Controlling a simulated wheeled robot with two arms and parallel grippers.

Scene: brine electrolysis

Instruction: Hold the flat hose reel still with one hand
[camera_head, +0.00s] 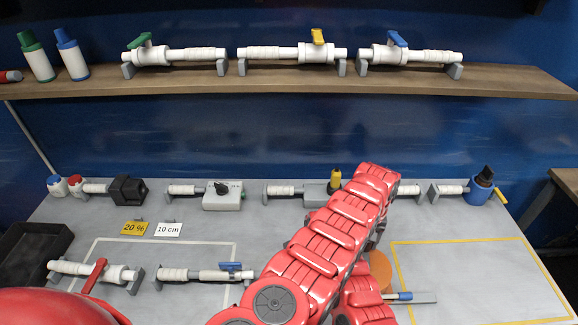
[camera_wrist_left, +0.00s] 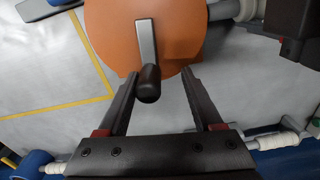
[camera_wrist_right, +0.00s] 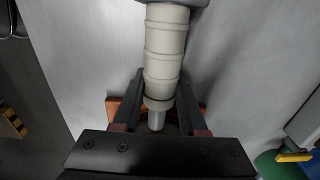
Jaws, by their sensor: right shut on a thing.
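The flat hose reel (camera_wrist_left: 185,30) is an orange disc with a grey crank arm and a dark knob (camera_wrist_left: 148,85). In the head view, the disc (camera_head: 380,268) is partly hidden behind my red arm. My left gripper (camera_wrist_left: 160,75) is open, with its fingertips either side of the knob and apart from it. My right gripper (camera_wrist_right: 160,90) is shut on a white ribbed grip (camera_wrist_right: 165,45). Orange edges show beneath its fingers. How the grip joins the reel is hidden. Neither gripper shows clearly in the head view.
A yellow outlined area (camera_head: 470,275) lies clear at the right of the grey bench. A rod with a blue end (camera_head: 404,296) lies near the reel. Several valves and fittings line the bench and shelf (camera_head: 300,86). A black tray (camera_head: 20,262) is at left.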

